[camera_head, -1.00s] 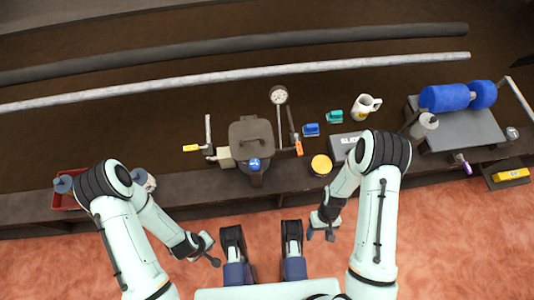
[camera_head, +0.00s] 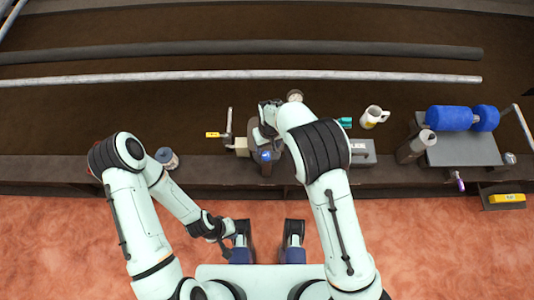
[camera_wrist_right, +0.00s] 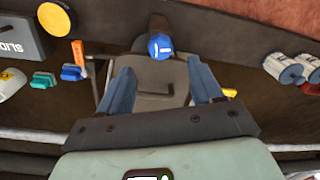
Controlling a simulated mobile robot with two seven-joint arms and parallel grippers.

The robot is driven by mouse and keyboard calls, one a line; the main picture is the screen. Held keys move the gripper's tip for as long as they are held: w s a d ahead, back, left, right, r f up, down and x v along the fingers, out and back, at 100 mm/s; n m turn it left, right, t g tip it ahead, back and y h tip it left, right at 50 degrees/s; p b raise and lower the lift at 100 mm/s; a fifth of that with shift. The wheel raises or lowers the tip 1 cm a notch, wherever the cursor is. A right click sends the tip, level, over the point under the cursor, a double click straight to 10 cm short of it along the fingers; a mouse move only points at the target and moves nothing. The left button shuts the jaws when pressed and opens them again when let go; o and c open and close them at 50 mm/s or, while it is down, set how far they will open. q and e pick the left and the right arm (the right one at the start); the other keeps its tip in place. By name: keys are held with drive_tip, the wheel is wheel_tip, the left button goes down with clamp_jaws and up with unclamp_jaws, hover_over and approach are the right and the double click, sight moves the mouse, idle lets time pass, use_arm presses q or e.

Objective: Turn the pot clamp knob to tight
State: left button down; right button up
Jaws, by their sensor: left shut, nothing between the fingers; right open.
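The blue pot clamp knob (camera_head: 265,156) is on the near side of the dark pot (camera_head: 254,130). In the right wrist view the knob (camera_wrist_right: 160,46) lies beyond the fingertips, with a white mark on its face, and the pot's lid (camera_wrist_right: 152,80) shows between the fingers. My right gripper (camera_head: 267,112) is open above the pot; its two fingers (camera_wrist_right: 162,82) are apart with nothing held, and it does not appear to touch the knob. My left gripper (camera_head: 224,252) is shut and empty, low in front of the bench.
In the right wrist view a yellow disc (camera_wrist_right: 54,18) and clips (camera_wrist_right: 71,72) lie left of the pot.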

sight(267, 156)
wheel_tip(267, 156, down, 8)
drive_tip(key=shift+s+a+r+b, duration=0.1)
drive_tip(key=shift+a+r+b, duration=0.1)
drive_tip(key=shift+b, duration=0.35)
drive_tip(key=c, duration=1.1)
